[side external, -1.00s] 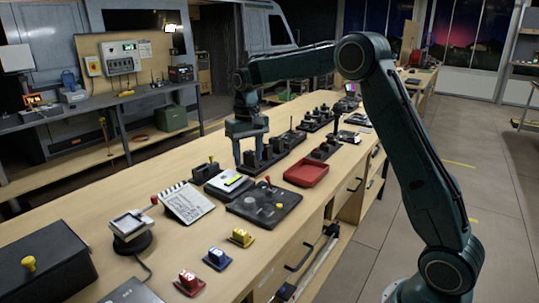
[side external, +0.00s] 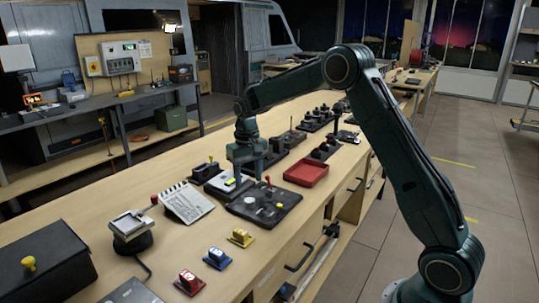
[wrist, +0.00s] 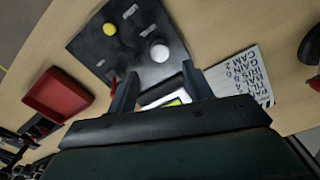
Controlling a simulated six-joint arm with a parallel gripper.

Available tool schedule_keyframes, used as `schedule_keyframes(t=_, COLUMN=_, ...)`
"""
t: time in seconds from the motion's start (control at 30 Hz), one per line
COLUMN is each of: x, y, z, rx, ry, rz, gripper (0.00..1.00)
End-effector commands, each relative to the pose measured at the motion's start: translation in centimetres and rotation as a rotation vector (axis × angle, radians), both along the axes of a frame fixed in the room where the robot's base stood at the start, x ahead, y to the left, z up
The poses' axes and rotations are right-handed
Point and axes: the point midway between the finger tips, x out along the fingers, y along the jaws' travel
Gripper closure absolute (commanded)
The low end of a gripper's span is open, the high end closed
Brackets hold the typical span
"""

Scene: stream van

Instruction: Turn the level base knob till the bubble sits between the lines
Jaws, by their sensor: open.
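The level base is a dark square plate (side external: 285,203) on the bench, also in the wrist view (wrist: 88,50). On it are a pale round knob (wrist: 159,52), a yellow round part (wrist: 110,29) and a red-tipped lever. A pale unit with a yellow-green strip (side external: 229,182) stands beside the plate; the strip (wrist: 172,103) is partly hidden by my gripper in the wrist view. I cannot make out a bubble or lines. My gripper (side external: 249,172) is open over the plate's far edge. In the wrist view its fingertips (wrist: 160,70) are apart, with the pale knob just beyond them.
A red tray (side external: 306,173) stands right of the plate. A spiral notepad (side external: 187,202) stands to the left. Several dark parts stand behind my gripper. Red, blue and yellow switches (side external: 241,238) are near the front edge, with bare bench around them.

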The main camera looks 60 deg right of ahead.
Motion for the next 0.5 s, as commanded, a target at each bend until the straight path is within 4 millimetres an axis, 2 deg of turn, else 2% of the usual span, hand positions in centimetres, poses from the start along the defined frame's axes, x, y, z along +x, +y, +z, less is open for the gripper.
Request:
schedule_keyframes(t=0.3, x=-0.1, y=0.0, z=-4.8, rx=0.0, ry=0.003, rz=0.0, gripper=0.49)
schedule_keyframes(t=0.5, x=-0.1, y=0.0, z=-6.6, rx=0.0, ry=0.002, rz=0.0, gripper=0.49)
